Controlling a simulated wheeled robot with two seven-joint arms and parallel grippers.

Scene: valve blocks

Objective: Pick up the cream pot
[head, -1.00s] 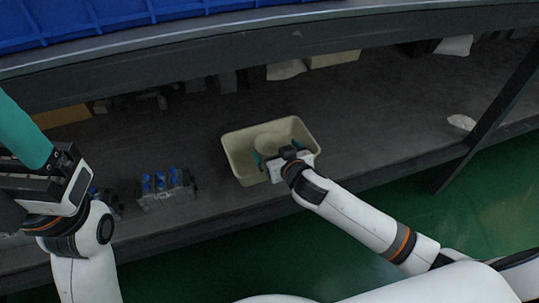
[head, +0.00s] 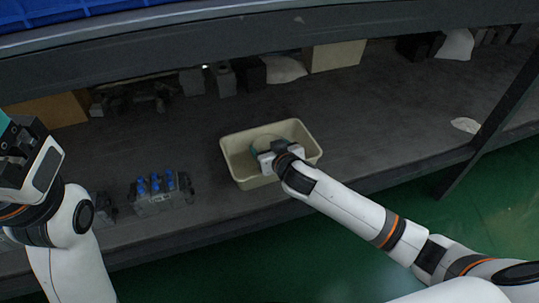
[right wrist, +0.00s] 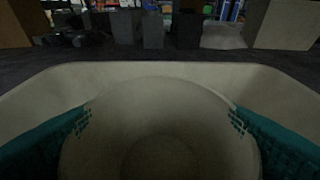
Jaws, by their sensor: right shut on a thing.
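The cream pot (right wrist: 160,115) is round and fills the lower middle of the right wrist view. It is inside a cream rectangular tub (head: 237,172), whose far wall shows behind it. My right gripper (head: 264,150) reaches into the tub, and its teal fingers press on both sides of the pot in the right wrist view. In the head view the gripper hides most of the pot. My left gripper (head: 25,150) is at the left edge of the head view, its fingers mostly cut off.
The tub stands on a dark shelf. A valve block with blue caps (head: 157,190) stands to its left. Grey blocks (head: 225,80), a cream box (head: 335,56) and a brown box (head: 48,110) are at the back. A shelf beam (head: 280,38) runs overhead. The shelf right of the tub is mostly clear.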

